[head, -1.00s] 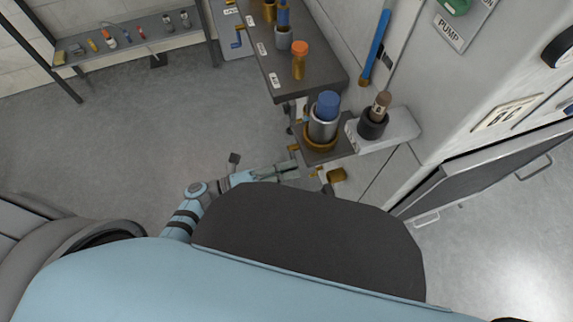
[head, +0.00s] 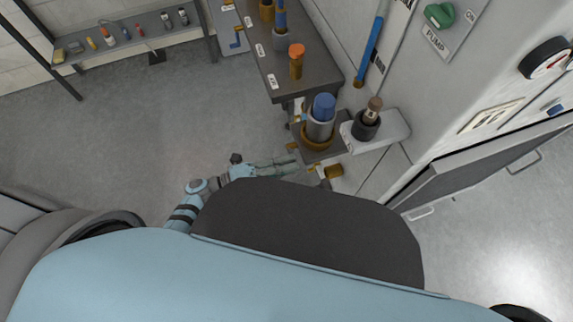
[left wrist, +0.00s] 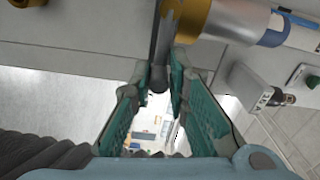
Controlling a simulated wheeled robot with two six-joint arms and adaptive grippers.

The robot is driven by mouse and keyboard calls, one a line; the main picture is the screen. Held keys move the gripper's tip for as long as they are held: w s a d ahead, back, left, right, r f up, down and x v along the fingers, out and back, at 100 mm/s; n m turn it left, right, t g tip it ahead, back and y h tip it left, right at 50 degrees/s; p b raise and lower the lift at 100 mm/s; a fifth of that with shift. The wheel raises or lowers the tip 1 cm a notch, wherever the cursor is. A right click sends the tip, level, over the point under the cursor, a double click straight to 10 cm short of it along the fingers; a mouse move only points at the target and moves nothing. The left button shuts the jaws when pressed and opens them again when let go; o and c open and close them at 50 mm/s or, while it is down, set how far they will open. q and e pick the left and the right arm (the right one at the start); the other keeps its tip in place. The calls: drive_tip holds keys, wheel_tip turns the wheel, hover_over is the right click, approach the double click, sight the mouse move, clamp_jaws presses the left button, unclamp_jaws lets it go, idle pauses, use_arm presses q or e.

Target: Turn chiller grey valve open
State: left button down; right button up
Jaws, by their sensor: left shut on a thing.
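My left gripper (left wrist: 159,78) shows in the left wrist view with its two green-padded fingers on either side of a grey valve lever (left wrist: 161,45). It is shut on the lever near its rounded end. The lever runs up to a brass fitting (left wrist: 192,14) at the top of that view. In the head view my left gripper (head: 294,162) is low beside the brass parts under the bench end, and the grey lever cannot be made out there. My right gripper is not in view.
A silver cylinder with a blue top (head: 322,118) stands in a brass collar above my left gripper. A dark bench (head: 300,82) with an orange-capped brass part (head: 296,62) is behind. Open floor (head: 150,130) is left.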

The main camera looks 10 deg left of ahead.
use_arm(q)
drive_tip(key=shift+f, duration=0.15)
drive_tip(key=c, duration=1.6)
unclamp_jaws()
drive_tip(key=shift+s+a, duration=0.1)
drive_tip(key=shift+a, duration=0.05)
drive_tip(key=v, duration=1.1)
drive_tip(key=shift+s+a, duration=0.2)
drive_tip(key=shift+a, duration=0.15)
